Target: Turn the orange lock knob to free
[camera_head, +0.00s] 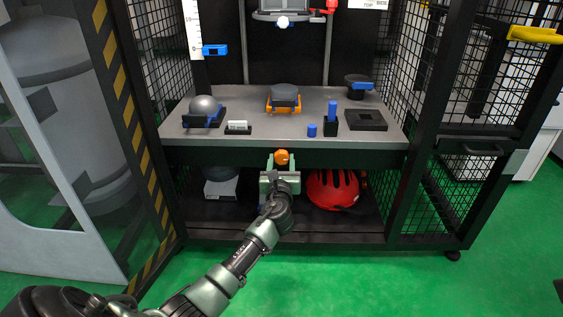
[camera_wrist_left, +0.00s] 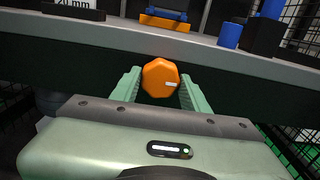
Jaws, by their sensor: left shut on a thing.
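The orange lock knob (camera_head: 282,157) sits on the dark front edge below the grey bench top. In the left wrist view the knob (camera_wrist_left: 161,78) is eight-sided, with a white mark pointing to the right. My left gripper (camera_head: 281,165) has come up to the front edge from below. In the wrist view its two green fingers (camera_wrist_left: 160,88) stand on either side of the knob and are shut on it. The finger tips are partly hidden behind the knob's sides. My right gripper is in neither view.
The grey bench top (camera_head: 260,148) holds a silver ball (camera_head: 204,106), an orange cradle (camera_head: 284,104), blue pieces and a black square block (camera_head: 366,119). A red helmet (camera_head: 333,189) lies on the lower shelf, right of my arm. Black mesh panels (camera_head: 447,80) flank the bench.

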